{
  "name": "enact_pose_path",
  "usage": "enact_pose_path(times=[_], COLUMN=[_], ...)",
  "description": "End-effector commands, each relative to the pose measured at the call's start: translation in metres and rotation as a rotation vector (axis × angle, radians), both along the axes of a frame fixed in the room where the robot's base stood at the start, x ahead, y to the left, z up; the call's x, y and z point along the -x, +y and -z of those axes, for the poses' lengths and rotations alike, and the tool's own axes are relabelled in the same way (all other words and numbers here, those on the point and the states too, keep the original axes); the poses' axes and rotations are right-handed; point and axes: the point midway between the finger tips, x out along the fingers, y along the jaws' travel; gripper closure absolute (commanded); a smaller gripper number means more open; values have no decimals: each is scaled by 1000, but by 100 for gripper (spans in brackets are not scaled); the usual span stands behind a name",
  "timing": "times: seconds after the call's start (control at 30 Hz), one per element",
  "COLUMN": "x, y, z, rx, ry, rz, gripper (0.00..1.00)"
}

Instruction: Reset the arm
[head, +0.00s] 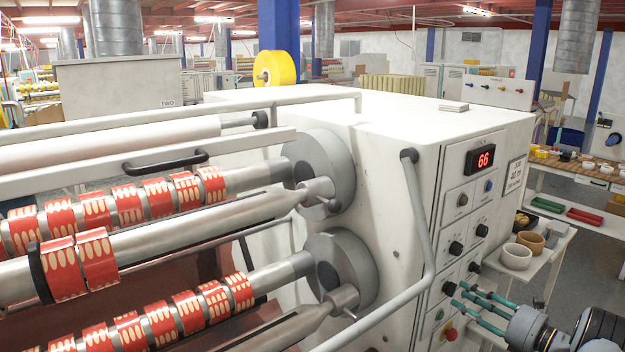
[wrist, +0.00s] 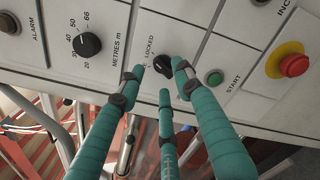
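My gripper (head: 462,288) has three teal fingers and faces the white machine's control panel (head: 463,225) from the lower right of the head view. In the wrist view, my gripper (wrist: 158,76) has its fingers spread apart, with nothing held between them. A black knob (wrist: 163,67) marked LOCKED shows between the fingertips. I cannot tell whether any fingertip touches it. The METRES knob (wrist: 87,44) is to the left of the fingers. The green START button (wrist: 215,78) is just right of the right fingertip. My arm reaches in from the lower right.
A red stop button (wrist: 293,65) on a yellow base is at the right of the panel. A red display (head: 484,157) reads 66. A bent grey bar (head: 420,230) runs beside the panel. Rollers with red tape (head: 128,203) fill the left. A shelf with bowls (head: 516,256) stands right.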

Motion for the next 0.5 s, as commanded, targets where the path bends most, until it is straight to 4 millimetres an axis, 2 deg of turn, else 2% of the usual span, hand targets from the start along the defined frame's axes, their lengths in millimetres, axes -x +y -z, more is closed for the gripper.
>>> enact_pose_path(times=[0.03, 0.43, 0.5], x=[9, 77, 60], y=[-9, -62, -44], z=[0, 0, 0], rx=[0, -1, 0], ry=[1, 1, 0], rz=[5, 4, -9], gripper=[66, 66, 66])
